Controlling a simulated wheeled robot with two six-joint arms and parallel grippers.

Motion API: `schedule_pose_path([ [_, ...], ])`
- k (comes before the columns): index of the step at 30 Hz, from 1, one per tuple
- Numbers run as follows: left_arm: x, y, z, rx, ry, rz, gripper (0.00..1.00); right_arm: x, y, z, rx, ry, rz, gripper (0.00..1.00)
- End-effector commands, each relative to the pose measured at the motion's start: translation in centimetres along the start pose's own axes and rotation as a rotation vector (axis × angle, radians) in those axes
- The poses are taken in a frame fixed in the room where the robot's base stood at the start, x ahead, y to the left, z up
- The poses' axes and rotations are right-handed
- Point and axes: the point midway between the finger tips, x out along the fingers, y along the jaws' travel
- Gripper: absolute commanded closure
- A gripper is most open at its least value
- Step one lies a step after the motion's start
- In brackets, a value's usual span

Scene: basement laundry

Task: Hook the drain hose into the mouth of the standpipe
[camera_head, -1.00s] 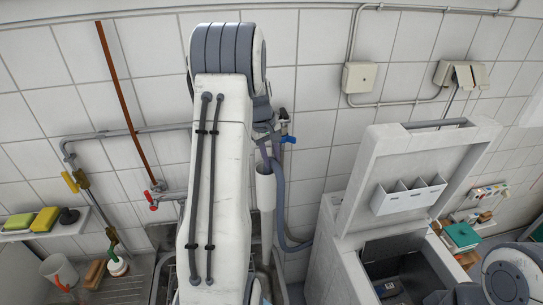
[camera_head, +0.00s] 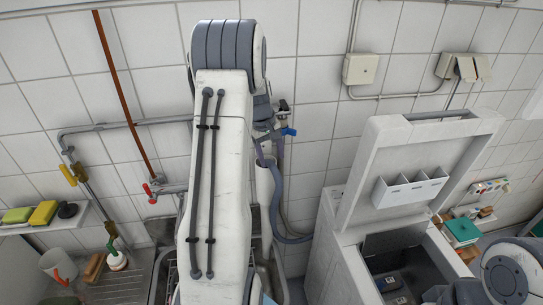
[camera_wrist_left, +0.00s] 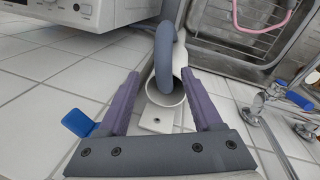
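The drain hose (camera_head: 278,205) is blue-grey and hangs in a curve beside the white standpipe (camera_head: 264,188) in the head view. In the left wrist view the bent hose (camera_wrist_left: 163,50) arches over the rim of the standpipe mouth (camera_wrist_left: 165,98), and its end appears to lie inside the ring. My left gripper (camera_wrist_left: 161,73) has its two purple fingers spread on either side of the hose, with a visible gap at the left finger. In the head view my left arm hides most of this gripper. My right gripper is out of view; only part of my right arm shows.
A white washer (camera_head: 345,245) with raised lid (camera_head: 415,165) stands right of the standpipe. A blue-levered valve (camera_head: 289,132) is on the wall close to my left wrist. A sink (camera_head: 268,270) lies below, with a red-handled tap (camera_head: 149,190) to the left.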

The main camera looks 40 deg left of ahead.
Motion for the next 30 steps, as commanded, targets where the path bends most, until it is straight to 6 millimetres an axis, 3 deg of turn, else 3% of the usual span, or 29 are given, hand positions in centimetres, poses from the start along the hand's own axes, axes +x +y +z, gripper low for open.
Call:
schedule_pose_path([
  [8,-0.4,0.0,0.0,0.000,0.001,0.001,0.33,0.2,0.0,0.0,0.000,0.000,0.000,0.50],
  [11,-1.6,0.0,-0.1,0.001,0.003,0.003,0.33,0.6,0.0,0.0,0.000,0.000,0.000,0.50],
  [21,-8.1,0.0,-0.1,0.000,0.005,0.003,0.33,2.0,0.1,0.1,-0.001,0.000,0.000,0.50],
  [30,-10.5,0.0,0.0,0.000,0.001,0.000,0.33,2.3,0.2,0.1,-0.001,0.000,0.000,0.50],
])
